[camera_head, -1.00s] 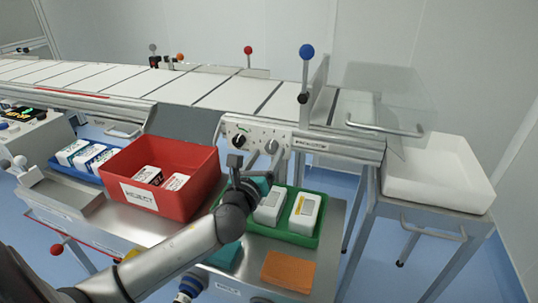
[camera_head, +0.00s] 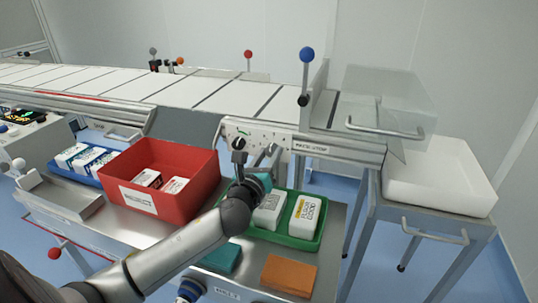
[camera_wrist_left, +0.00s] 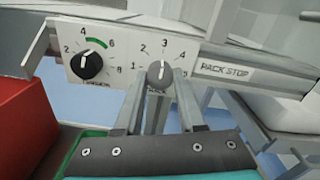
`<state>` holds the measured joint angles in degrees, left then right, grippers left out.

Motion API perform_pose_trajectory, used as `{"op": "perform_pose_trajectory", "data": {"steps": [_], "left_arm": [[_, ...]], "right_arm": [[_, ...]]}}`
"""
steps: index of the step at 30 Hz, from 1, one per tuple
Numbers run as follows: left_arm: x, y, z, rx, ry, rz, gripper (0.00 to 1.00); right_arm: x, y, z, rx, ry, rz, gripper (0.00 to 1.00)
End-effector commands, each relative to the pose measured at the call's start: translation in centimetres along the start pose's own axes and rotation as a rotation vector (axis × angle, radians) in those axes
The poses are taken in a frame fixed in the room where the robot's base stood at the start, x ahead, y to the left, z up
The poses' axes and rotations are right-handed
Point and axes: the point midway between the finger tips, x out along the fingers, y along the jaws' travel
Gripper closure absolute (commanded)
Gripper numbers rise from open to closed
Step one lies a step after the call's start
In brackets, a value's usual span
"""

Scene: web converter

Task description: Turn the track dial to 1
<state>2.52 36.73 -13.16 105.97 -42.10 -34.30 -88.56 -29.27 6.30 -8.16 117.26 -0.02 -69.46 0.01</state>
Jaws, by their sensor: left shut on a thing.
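The white control panel (camera_head: 257,130) is on the conveyor's front rail. In the left wrist view, its grey dial (camera_wrist_left: 159,71) has a scale on which 2, 3, 4 and 5 are readable. The dial's light mark points up, near 3. My left gripper (camera_wrist_left: 160,80) is shut on this grey dial, one finger on each side. In the head view, my left gripper (camera_head: 270,156) reaches the panel and partly covers the dial. My right gripper is not in view.
A black dial (camera_wrist_left: 87,65) with a green arc is left of the grey one. Below the panel are a red bin (camera_head: 160,203) and a green tray (camera_head: 290,243) with white boxes. An orange block (camera_head: 289,275) lies in front. A clear guard (camera_head: 385,98) is at right.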

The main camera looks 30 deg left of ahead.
Motion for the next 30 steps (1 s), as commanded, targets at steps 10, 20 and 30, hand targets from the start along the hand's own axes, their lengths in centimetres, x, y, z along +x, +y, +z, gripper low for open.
{"op": "perform_pose_trajectory", "data": {"steps": [10, 20, 30], "left_arm": [[0.0, 0.0, 0.0, 0.000, 0.000, 0.000, 1.00], [0.0, 0.0, 0.0, -0.036, 0.000, 0.000, 1.00], [0.0, -0.1, 0.1, -0.255, 0.001, 0.002, 1.00]], "right_arm": [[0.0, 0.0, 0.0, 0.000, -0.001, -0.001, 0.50], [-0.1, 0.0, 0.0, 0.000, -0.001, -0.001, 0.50], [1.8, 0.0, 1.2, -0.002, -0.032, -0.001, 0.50]]}}
